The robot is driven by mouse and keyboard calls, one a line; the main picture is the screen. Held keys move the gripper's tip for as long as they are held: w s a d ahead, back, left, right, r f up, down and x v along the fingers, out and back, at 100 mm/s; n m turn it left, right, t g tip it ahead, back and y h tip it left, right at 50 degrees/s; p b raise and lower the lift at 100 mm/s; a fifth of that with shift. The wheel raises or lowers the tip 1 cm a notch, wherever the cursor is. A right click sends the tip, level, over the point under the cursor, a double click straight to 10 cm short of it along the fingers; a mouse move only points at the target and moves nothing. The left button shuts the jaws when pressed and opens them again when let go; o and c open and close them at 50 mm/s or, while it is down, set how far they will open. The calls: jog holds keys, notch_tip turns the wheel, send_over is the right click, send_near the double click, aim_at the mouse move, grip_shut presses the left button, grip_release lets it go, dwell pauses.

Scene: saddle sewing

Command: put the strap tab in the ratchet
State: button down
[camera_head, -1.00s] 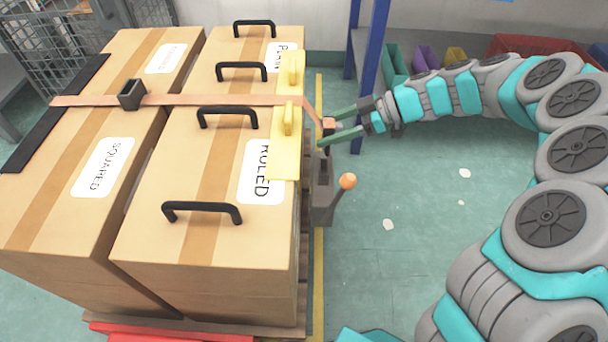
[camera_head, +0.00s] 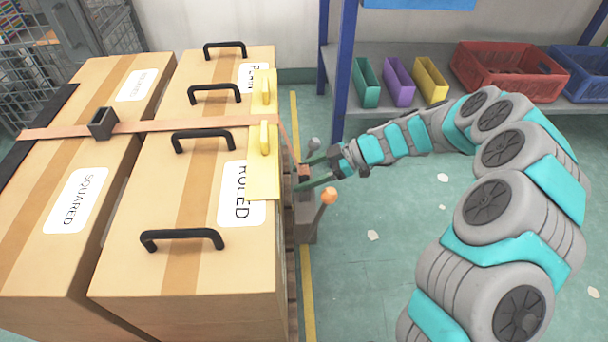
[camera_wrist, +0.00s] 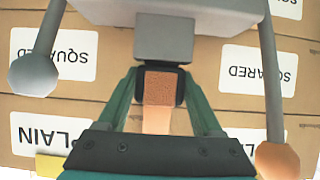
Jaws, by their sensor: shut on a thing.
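The orange-brown strap (camera_head: 200,127) runs over the boxes and across the yellow edge protector (camera_head: 263,180), then down the near side. My gripper (camera_head: 302,173) is shut on the strap tab (camera_head: 304,171), just beside the boxes. In the wrist view the tab (camera_wrist: 160,88) sits between the two green fingers, in line with a grey block of the ratchet (camera_wrist: 165,38). The ratchet (camera_head: 306,218) stands low at the pallet's side, with an orange knob (camera_head: 329,196) and a grey knob (camera_head: 313,144). The tab is close to it; I cannot tell whether they touch.
Tall cartons with black handles (camera_head: 182,237) fill the left. A dark buckle (camera_head: 102,123) sits on the strap. A shelf with blue posts (camera_head: 345,60) and coloured bins (camera_head: 508,70) stands behind my arm. The green floor to the right is mostly clear.

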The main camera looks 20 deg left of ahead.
jog(key=shift+c, duration=0.2)
grip_release()
jog(key=v, duration=1.2)
jog(key=shift+s+d, duration=0.1)
